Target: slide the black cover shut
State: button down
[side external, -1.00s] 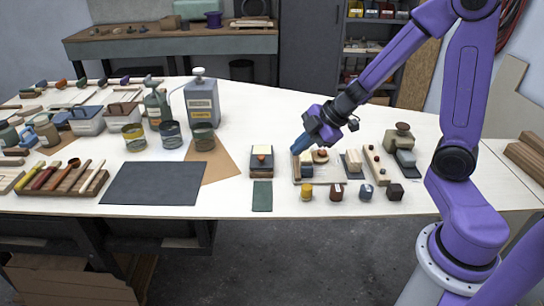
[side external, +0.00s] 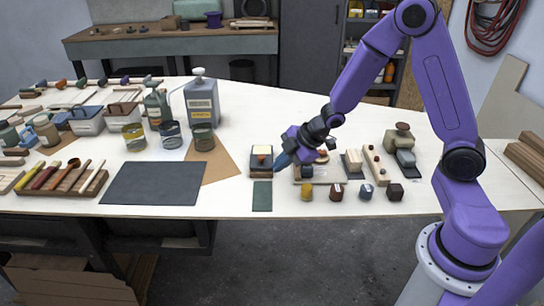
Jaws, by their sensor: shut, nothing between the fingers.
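A small box with a dark sliding top (side external: 261,161) sits near the table's front edge, left of my gripper. It looks like the black cover's box, with a pale block and a small brown piece on it. How far the cover is open is too small to tell. My gripper (side external: 279,164) is shut and empty, pointing down and left. Its blue fingertips are close to the box's right side. I cannot tell whether they touch it.
A dark green mat (side external: 262,196) lies in front of the box. A pale tray (side external: 313,180) with small items is to the right. A large dark mat (side external: 153,183) lies left.

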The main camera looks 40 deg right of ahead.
aim_at(271, 155)
jog(key=shift+w+d+r, duration=0.1)
jog(key=shift+w+d, duration=0.05)
jog(key=shift+w, duration=0.8)
jog(key=shift+w+d, duration=0.1)
jog(key=shift+w, duration=0.85)
jog(key=shift+w+d, duration=2)
jog(key=shift+w, duration=0.15)
jog(key=shift+w+d, duration=0.45)
jog(key=shift+d, duration=0.25)
